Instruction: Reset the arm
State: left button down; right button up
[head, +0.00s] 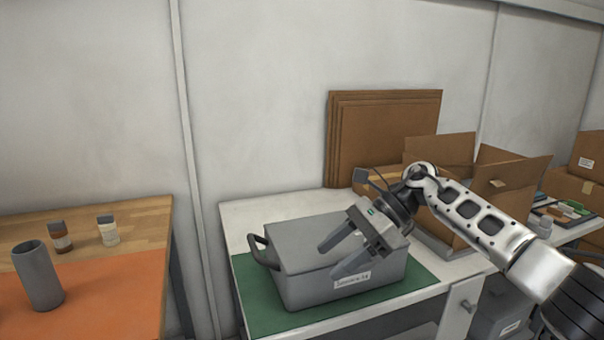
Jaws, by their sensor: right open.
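My right arm comes in from the right edge. Its gripper (342,259) is open and empty, with the two fingers apart and pointing down to the left. It shows in front of the grey lidded box (310,285), which has a handle on its left side and a white label on its front. I cannot tell whether the fingers touch the box. The box rests on a green mat (255,309) on the white table (240,218). My left gripper is not in view.
An open cardboard box (518,176) stands behind my right arm, and flat cardboard sheets (385,125) lean on the wall. A wooden table (140,222) at the left holds a grey cylinder (38,277) and two small bottles (108,231). A gap separates the two tables.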

jog(key=s+a+f+m+t+y, duration=0.1)
jog(key=s+a+f+m+y, duration=0.15)
jog(key=a+m+y, duration=0.2)
jog(key=s+a+f+m+t+y, duration=0.1)
jog(key=s+a+f+m+y, duration=0.1)
jog(key=s+a+m+y, duration=0.3)
jog(key=s+d+f+m+t+h, duration=0.2)
jog(key=d+f+m+t+h, duration=0.3)
jog(key=m, duration=0.7)
jog(key=s+d+f+m+t+h, duration=0.25)
jog(key=m+t, duration=0.35)
jog(key=m, duration=0.5)
jog(key=s+d+f+m+t+h, duration=0.1)
jog(key=d+f+m+t+h, duration=0.35)
jog(key=m, duration=0.75)
jog(key=s+d+f+m+g+h, duration=0.4)
jog(key=s+f+m, duration=0.5)
jog(key=s, duration=0.4)
jog(key=shift+s+d+m, duration=0.2)
jog(key=shift+d+m, duration=0.15)
jog(key=shift+d, duration=0.2)
jog(key=shift+g, duration=0.25)
